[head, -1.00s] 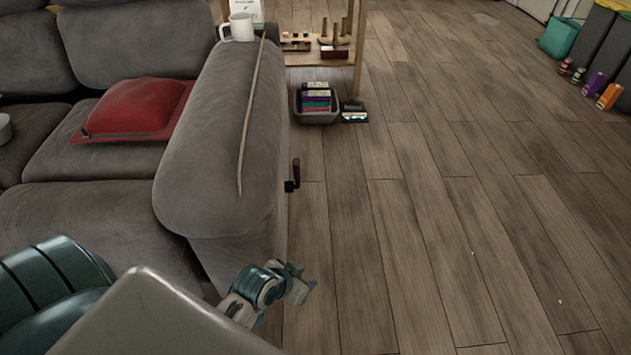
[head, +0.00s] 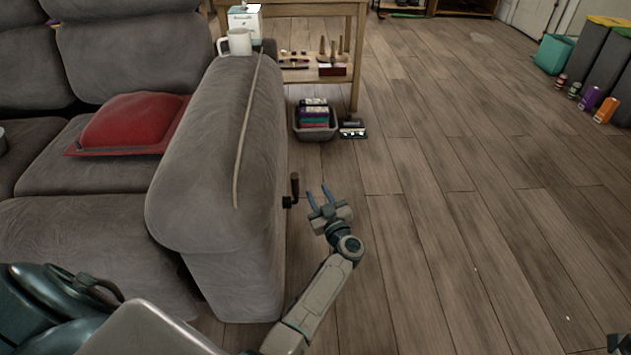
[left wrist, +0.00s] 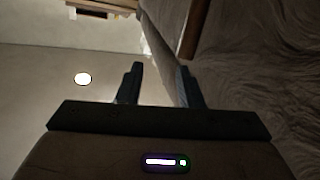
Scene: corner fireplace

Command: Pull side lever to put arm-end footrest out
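The side lever (head: 294,188), a short brown handle on a dark pivot, stands upright on the outer side of the grey sofa's arm (head: 215,150). The front panel of that arm (head: 235,285) is flat, with no footrest showing out. My left gripper (head: 320,198) is open and empty, just right of the lever and apart from it. In the left wrist view my left gripper (left wrist: 158,78) has its fingers spread, with a brown bar (left wrist: 193,30), apparently the lever, beyond the right finger. A dark part of my right arm shows at the lower right edge; its fingers are unclear.
A white mug (head: 237,42) and a thin stick (head: 247,130) rest on the sofa arm. A grey basket (head: 316,124) and a wooden shelf (head: 315,72) stand behind the lever. A red cushion (head: 130,122) lies on the seat.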

